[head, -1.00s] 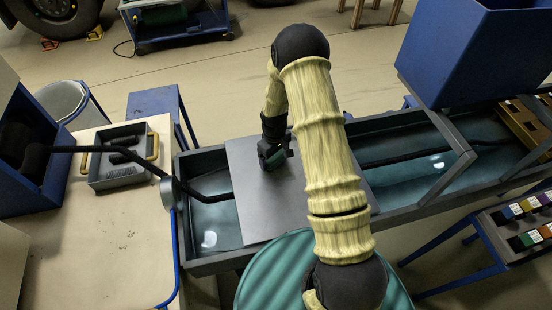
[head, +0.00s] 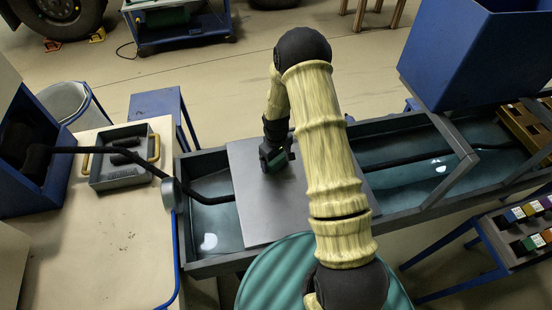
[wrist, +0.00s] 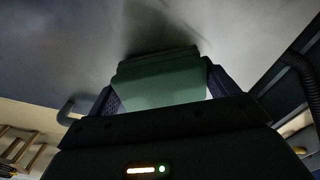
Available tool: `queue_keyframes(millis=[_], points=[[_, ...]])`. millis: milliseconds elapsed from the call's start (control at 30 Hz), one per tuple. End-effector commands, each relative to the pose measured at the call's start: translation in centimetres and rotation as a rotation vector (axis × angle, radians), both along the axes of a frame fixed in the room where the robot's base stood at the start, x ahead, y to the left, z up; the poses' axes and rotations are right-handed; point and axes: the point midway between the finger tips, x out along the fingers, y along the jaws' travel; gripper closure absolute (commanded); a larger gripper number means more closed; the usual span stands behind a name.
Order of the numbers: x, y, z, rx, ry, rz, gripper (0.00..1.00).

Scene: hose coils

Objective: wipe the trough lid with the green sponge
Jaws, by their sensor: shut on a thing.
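The trough lid (head: 249,208) is a flat grey plate lying across the water trough (head: 212,225), left of my arm in the head view. My gripper (head: 275,160) is low over the upper middle of the lid. In the wrist view my gripper (wrist: 163,88) is shut on the green sponge (wrist: 160,82), with a finger on each side of it. The sponge is at the lid surface (wrist: 230,30), which shows a dark shadow beside it; whether it touches is hard to tell. My arm hides the lid's right part.
A black hose runs along the trough and out over the left bench (head: 115,225), where a grey tray (head: 122,170) with yellow handles stands. A blue bin (head: 470,50) stands above the trough at the right. A teal drum (head: 270,275) is in front.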

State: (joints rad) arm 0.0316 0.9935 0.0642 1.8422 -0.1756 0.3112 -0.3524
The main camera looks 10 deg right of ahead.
Motion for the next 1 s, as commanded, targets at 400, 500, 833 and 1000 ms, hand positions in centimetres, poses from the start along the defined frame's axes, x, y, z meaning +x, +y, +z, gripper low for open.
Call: queue_keyframes(millis=[400,500,833,1000], points=[[0.01,0.0,-0.38,0.0,0.0,0.0,0.32],[0.01,0.0,-0.46,0.0,0.0,0.0,0.32],[0.01,0.0,-0.72,0.0,0.0,0.0,0.32],[0.01,0.0,-0.86,0.0,0.0,0.0,0.32]])
